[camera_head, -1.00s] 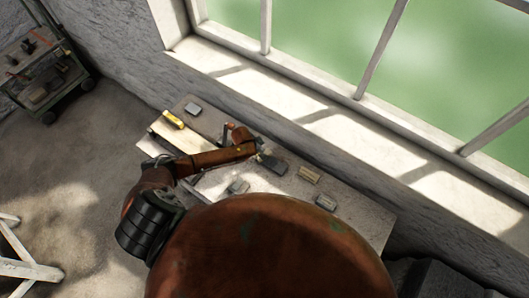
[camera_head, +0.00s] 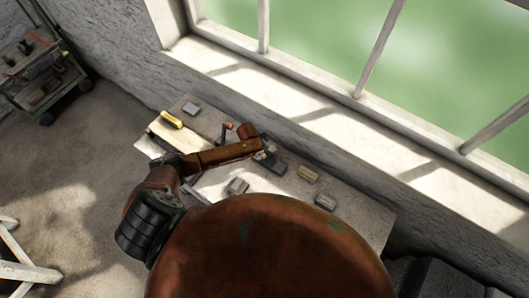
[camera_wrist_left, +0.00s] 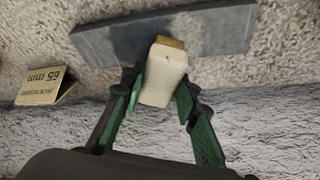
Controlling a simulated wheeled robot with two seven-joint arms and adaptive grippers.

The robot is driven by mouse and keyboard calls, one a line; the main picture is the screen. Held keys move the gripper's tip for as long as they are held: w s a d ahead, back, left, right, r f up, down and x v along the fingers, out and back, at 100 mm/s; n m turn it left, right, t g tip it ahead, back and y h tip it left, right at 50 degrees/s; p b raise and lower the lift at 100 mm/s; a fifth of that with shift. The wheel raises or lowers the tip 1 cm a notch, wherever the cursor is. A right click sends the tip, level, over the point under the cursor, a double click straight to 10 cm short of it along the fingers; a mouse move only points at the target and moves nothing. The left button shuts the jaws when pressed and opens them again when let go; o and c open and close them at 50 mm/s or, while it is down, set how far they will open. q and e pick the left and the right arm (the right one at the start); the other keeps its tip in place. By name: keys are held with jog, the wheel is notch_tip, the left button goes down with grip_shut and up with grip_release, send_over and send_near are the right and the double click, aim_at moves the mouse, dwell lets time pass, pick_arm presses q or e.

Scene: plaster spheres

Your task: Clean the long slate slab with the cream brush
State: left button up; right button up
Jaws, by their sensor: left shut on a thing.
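In the wrist view the long slate slab (camera_wrist_left: 220,30) is a grey bar lying across the top, with a darker patch at its middle. The cream brush (camera_wrist_left: 163,82) is between the fingers of my left gripper (camera_wrist_left: 160,92), which is shut on it. The brush's tan end overlaps the slab's near edge in this view; I cannot tell whether it touches. In the head view my left gripper (camera_head: 265,152) is over the table beside the dark slab (camera_head: 275,164), partly covering it. The brush cannot be made out there. My right gripper is not in view.
In the head view the table (camera_head: 345,223) also holds a yellow item (camera_head: 172,119), a tan block (camera_head: 308,174) and grey blocks (camera_head: 325,202). The window wall borders its far side.

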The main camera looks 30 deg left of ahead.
pick_arm(q)
jog(key=shift+w+d, duration=0.1)
jog(key=shift+w, duration=0.1)
jog(key=shift+s+a+r+p, duration=0.1)
jog(key=shift+s+a+p, duration=0.4)
jog(key=shift+s+p, duration=0.2)
jog(key=shift+s+a, duration=0.25)
jog(key=shift+s, duration=0.15)
jog(key=shift+s+a+p, duration=0.5)
jog(key=shift+s+p, duration=0.2)
jog(key=shift+s, duration=0.05)
jog(key=shift+w+d+b, duration=0.3)
jog(key=shift+w+d, duration=0.05)
jog(key=shift+w, duration=0.15)
jog(key=shift+w+d, duration=0.35)
jog(key=shift+w, duration=0.2)
jog(key=shift+w+d+b, duration=0.5)
jog(key=shift+w+d, duration=0.05)
jog(key=shift+w, duration=0.25)
